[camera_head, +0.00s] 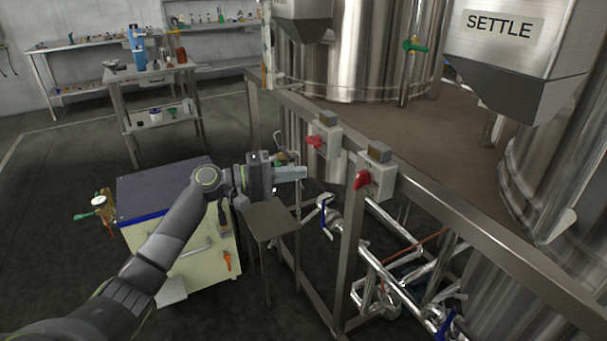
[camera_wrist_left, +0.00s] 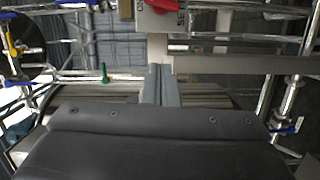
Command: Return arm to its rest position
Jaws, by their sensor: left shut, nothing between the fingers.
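My left arm reaches in from the lower left of the head view. Its gripper (camera_head: 296,173) is shut and empty, pointing right toward the metal frame, above a small grey stand plate (camera_head: 270,218). In the left wrist view the closed fingers (camera_wrist_left: 160,80) extend from the dark gripper body, with nothing between them. A red-handled switch (camera_wrist_left: 158,5) shows beyond the fingertips at the top of that view. My right gripper is not in view.
A steel rail (camera_head: 460,225) carries two switch boxes with red knobs (camera_head: 316,142) (camera_head: 362,180). Pipes with blue valves (camera_head: 326,216) run behind it. A cream cabinet (camera_head: 205,265) stands under my arm. Steel tanks (camera_head: 375,50) stand at the back right.

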